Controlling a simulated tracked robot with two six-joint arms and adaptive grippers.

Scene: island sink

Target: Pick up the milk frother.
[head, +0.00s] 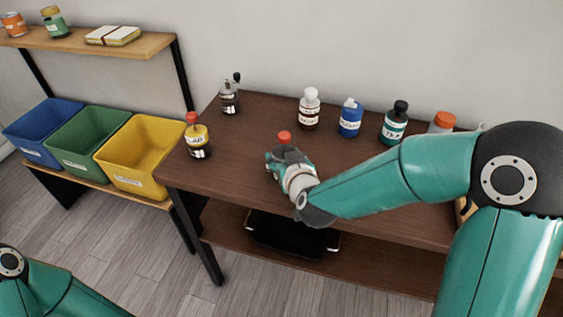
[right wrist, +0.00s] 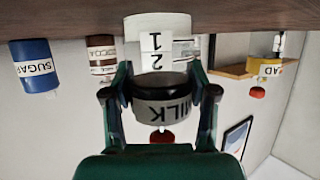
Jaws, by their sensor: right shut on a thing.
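The milk frother has a pale body with number marks (right wrist: 157,30), a dark band lettered MILK and a red knob, all seen upside down in the right wrist view. In the head view only its red knob (head: 285,137) shows clearly, above my right gripper (head: 281,160), which hides the rest. My right gripper (right wrist: 161,88) is shut on the frother, with a finger on each side near the dark band. The frother looks upright, at the brown table (head: 240,175); whether it touches the top I cannot tell. My left gripper is out of view.
Cocoa (head: 309,108), sugar (head: 350,119) and tea (head: 394,124) containers line the back. Coloured bins (head: 140,155) stand left. A dark tray (head: 285,238) lies on the lower shelf.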

